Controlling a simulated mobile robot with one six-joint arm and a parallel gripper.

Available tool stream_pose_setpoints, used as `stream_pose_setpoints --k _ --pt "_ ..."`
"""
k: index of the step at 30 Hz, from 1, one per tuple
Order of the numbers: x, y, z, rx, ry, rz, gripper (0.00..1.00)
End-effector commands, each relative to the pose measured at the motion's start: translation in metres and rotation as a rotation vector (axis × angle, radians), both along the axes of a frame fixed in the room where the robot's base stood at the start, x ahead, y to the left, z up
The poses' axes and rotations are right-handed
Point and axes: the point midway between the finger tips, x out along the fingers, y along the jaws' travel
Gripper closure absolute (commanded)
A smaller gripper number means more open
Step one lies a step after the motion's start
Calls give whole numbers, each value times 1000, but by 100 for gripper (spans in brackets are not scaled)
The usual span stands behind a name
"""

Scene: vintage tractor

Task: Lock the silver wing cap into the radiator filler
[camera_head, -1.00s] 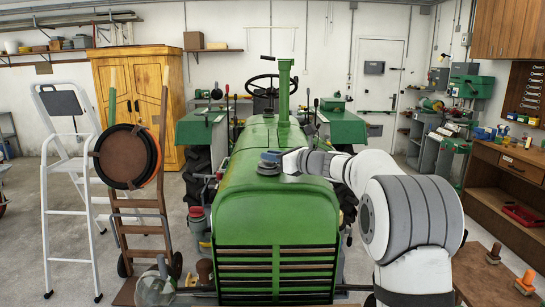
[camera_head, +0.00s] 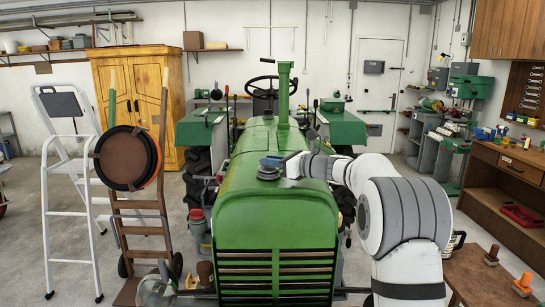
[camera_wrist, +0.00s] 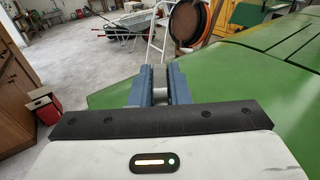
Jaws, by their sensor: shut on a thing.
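The green tractor hood (camera_head: 276,208) stands in the middle of the head view. The dark round radiator filler (camera_head: 268,174) sits on top of it. My gripper (camera_head: 270,162) reaches in from the right, with its blue fingers just above the filler. In the wrist view, the gripper (camera_wrist: 160,80) is shut on a narrow silver piece, the wing cap (camera_wrist: 160,84), which shows between the blue fingers. The fingers and wrist body hide the cap's lower part and the filler there. I cannot tell whether the cap touches the filler.
A hand truck with a dark coiled hose (camera_head: 125,157) and a white stepladder (camera_head: 68,150) stand to the left. The tractor's exhaust pipe (camera_head: 284,92) rises behind the filler. A wooden workbench (camera_head: 512,185) is at the right. Open floor shows in the wrist view.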

Motion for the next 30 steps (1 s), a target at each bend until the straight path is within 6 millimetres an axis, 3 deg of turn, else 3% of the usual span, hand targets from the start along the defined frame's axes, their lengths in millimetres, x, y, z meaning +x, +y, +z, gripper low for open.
stream_pose_setpoints --k 30 --pt "3 -1 1 -2 4 183 100"
